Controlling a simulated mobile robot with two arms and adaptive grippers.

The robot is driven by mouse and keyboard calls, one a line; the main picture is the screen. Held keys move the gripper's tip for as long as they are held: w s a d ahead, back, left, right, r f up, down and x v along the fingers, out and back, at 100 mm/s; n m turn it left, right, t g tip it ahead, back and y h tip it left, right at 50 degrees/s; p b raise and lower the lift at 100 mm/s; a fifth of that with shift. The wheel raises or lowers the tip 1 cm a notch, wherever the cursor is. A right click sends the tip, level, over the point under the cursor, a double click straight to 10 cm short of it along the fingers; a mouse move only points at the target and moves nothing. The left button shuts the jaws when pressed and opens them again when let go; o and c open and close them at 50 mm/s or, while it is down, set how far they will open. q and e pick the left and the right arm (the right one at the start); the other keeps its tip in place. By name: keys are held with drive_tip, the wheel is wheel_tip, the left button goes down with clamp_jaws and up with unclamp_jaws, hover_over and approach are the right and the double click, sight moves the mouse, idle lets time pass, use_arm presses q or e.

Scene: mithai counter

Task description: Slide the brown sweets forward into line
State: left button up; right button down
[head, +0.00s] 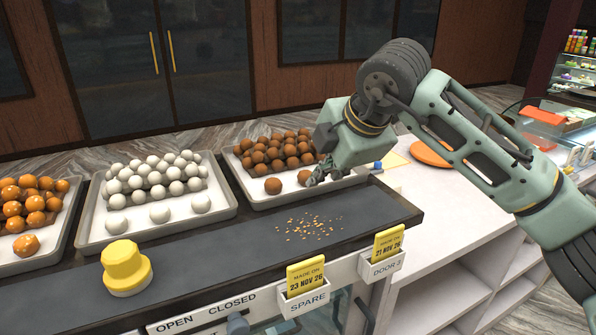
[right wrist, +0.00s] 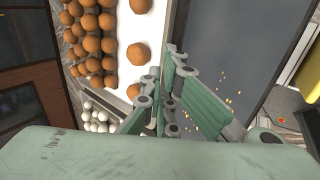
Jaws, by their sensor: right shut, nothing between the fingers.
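The brown sweets (head: 275,150) are piled in rows at the back of a white tray (head: 262,202); the pile also shows in the right wrist view (right wrist: 92,45). Two brown sweets stand apart in front of the pile, one at the left (head: 273,186) and one farther right (head: 304,178). The right wrist view shows three separate ones, at the top (right wrist: 140,5), in the middle (right wrist: 138,53) and lower down, partly hidden by a finger (right wrist: 134,91). My right gripper (head: 314,180) is shut and empty at the tray's front right, close beside the right-hand sweet. Contact is unclear. My left gripper is out of view.
A tray of white sweets (head: 228,210) and a pile of orange sweets (head: 28,203) stand to the left. Crumbs (head: 308,229) lie on the dark counter (head: 225,258). A yellow knob-shaped object (head: 126,265) and yellow date cards (head: 305,274) are near the front edge.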

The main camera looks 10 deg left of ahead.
wheel_tip(320, 180, up, 6)
drive_tip(key=p, duration=0.2)
drive_tip(key=shift+r+p, duration=0.25)
drive_tip(key=shift+p, duration=0.05)
